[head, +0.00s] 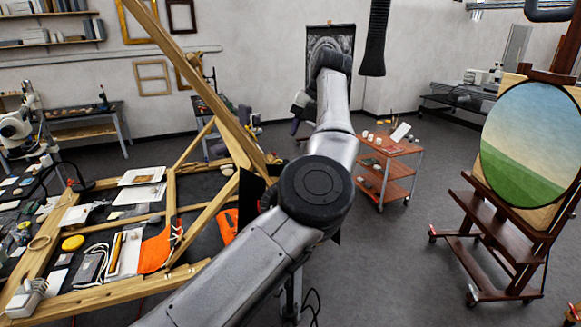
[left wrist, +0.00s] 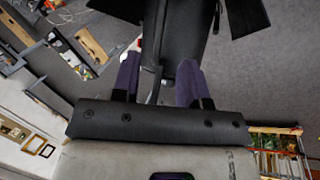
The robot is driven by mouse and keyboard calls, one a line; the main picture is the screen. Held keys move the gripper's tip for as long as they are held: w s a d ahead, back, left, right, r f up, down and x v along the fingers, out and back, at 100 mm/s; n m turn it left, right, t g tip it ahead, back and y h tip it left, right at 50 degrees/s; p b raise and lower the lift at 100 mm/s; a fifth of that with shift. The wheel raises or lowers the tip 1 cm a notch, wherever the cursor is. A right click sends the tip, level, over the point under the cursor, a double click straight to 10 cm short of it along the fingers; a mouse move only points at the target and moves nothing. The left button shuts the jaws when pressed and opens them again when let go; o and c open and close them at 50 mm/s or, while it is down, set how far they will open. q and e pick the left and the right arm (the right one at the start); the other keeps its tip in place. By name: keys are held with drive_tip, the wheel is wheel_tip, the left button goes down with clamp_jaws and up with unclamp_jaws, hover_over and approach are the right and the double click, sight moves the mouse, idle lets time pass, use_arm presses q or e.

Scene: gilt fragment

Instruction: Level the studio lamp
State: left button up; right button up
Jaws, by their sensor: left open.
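The studio lamp is a black housing with flat flaps (left wrist: 180,30), at the top of the left wrist view beyond my fingertips. In the head view only dark flap edges (head: 250,192) show beside my arm, which hides most of the lamp. I cannot tell its tilt. My left gripper (head: 296,122) is small and partly hidden in the head view. In the left wrist view (left wrist: 158,72) its two purple fingers are apart, with a thin dark bar showing between them. I cannot tell whether they touch it. My right gripper is not in view.
A wooden-framed worktable (head: 120,300) with tools and orange cloth fills the left. A large wooden beam rises over it. A red-brown trolley (head: 388,147) stands right of my arm. An easel with an oval landscape painting (head: 530,145) stands at far right. Grey floor between them is clear.

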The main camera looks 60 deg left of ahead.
use_arm(q)
drive_tip(key=p+x, duration=0.1)
drive_tip(key=x, duration=0.9)
drive_tip(key=shift+f+p, duration=0.2)
drive_tip(key=shift+p, duration=0.1)
drive_tip(key=shift+c, duration=0.5)
clamp_jaws()
